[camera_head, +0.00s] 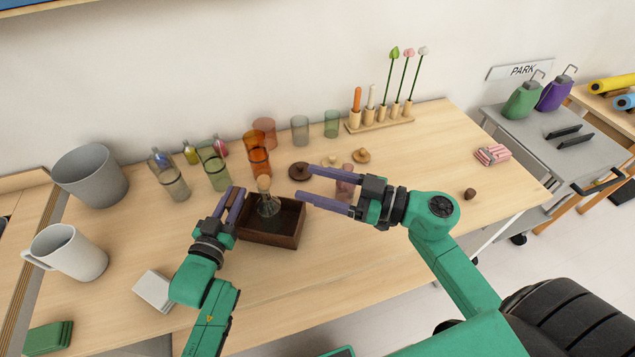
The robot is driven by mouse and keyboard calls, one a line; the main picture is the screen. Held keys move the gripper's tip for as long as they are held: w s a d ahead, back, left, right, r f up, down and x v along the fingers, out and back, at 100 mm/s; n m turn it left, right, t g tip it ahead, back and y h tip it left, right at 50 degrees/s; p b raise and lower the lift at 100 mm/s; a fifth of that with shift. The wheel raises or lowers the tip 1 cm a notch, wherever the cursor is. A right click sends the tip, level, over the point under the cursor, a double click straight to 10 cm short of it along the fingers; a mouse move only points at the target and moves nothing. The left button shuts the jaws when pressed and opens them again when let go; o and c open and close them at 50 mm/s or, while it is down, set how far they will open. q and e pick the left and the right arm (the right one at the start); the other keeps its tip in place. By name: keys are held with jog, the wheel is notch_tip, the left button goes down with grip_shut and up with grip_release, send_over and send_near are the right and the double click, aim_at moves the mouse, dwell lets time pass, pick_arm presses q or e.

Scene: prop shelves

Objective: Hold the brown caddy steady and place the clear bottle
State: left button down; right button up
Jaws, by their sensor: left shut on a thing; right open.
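The brown caddy (270,240) is an open dark box near the middle of the wooden table. The clear bottle (269,207) stands inside it, roughly upright, with a tan stopper at its top. My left gripper (237,194) is shut on the caddy's left wall. My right gripper (306,182) is open and empty, its fingers pointing left, just right of the bottle's neck and above the caddy's right side. Whether a finger touches the bottle or caddy cannot be told.
Orange glasses (258,160) and green glasses (214,170) stand behind the caddy. A dark round lid (300,171) lies behind my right gripper. A white mug (68,252) and grey bin (90,174) stand left. The table's front right is mostly clear.

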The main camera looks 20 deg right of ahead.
pick_arm(q)
jog(key=c, duration=0.7)
grip_release()
jog(key=v, duration=1.2)
